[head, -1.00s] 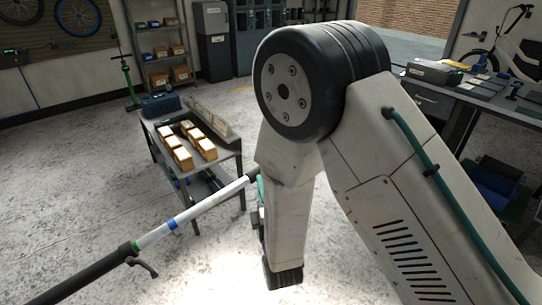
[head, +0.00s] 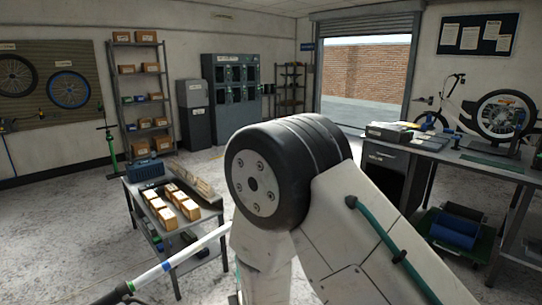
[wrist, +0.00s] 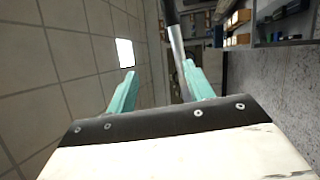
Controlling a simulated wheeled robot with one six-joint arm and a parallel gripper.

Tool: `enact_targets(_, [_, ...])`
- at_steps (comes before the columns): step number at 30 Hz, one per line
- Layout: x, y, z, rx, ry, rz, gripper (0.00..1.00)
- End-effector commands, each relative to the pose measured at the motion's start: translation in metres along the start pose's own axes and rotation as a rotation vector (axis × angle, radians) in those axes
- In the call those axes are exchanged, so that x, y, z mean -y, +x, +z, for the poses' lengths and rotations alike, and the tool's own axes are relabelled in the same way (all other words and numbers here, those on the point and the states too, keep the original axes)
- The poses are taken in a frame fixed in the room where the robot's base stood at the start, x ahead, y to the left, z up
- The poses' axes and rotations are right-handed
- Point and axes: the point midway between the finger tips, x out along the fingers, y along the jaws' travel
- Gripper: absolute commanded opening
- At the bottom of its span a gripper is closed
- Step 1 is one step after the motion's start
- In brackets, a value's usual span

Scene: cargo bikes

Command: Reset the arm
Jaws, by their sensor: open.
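My gripper (wrist: 158,90) shows in the wrist view with its two teal fingers spread apart and nothing between them. A grey and black tube runs behind the fingers in that view. In the head view my bent arm fills the lower middle and right, and my gripper is hidden below the frame or behind the arm.
A grey cart (head: 205,212) with several small boxes (head: 177,198) and a blue toolbox (head: 145,170) stands left of my arm. A workbench (head: 470,160) with a bike wheel stands at right. Shelves (head: 143,100) and lockers (head: 232,85) line the back. Open floor lies between.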

Motion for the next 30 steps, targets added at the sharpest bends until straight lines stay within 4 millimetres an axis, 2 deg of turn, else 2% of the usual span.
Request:
enact_targets(11, [0.051, -0.009, -0.013, -0.014, 0.182, -0.256, 0.52])
enact_targets(15, [0.079, -0.021, -0.015, -0.001, 0.272, -0.413, 0.52])
enact_targets(21, [0.105, -0.042, -0.017, 0.064, 0.450, -0.692, 0.52])
enact_targets(26, [0.103, -0.065, -0.005, 0.217, 0.646, -0.978, 0.52])
enact_targets(30, [0.076, -0.089, 0.017, 0.405, 0.793, -1.195, 0.52])
